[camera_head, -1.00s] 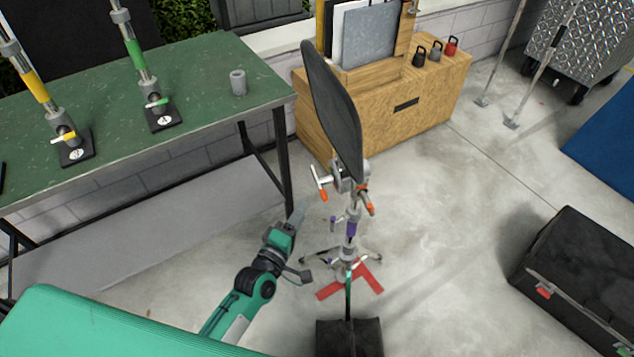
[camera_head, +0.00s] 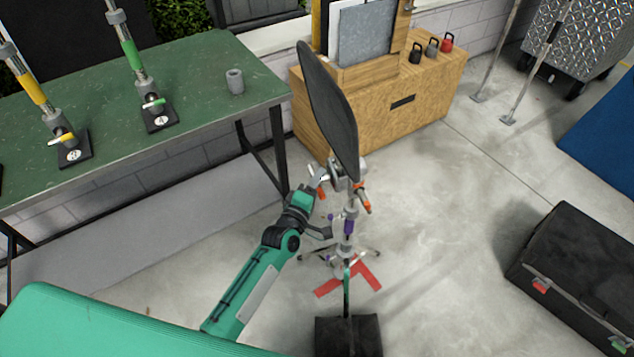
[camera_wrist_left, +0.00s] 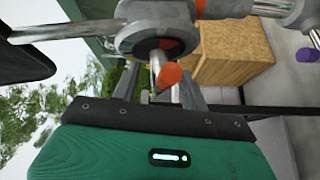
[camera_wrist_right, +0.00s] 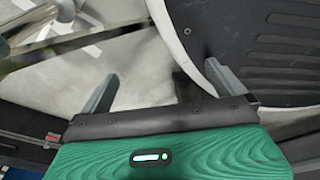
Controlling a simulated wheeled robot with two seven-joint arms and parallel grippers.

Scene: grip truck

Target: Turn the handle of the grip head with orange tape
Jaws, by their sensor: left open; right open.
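The grip head (camera_head: 340,174) with orange tape sits at the top of a stand, below a dark oval panel (camera_head: 334,110). Its handle (camera_head: 321,192), with an orange end, points down-left; another orange-taped handle (camera_head: 364,203) is on the right. My left gripper (camera_head: 315,180) is open at the left handle. In the left wrist view the orange handle end (camera_wrist_left: 170,75) shows between the two fingers (camera_wrist_left: 160,85), under the metal head (camera_wrist_left: 160,30); contact cannot be told. My right gripper (camera_wrist_right: 150,90) is open and empty in the right wrist view.
A purple-taped joint (camera_head: 348,226) is lower on the stand, above red floor tape (camera_head: 366,276) and a black weight (camera_head: 348,337). A green table (camera_head: 200,80) stands left, a wooden cabinet (camera_head: 430,110) behind. A black case (camera_head: 570,260) is at right.

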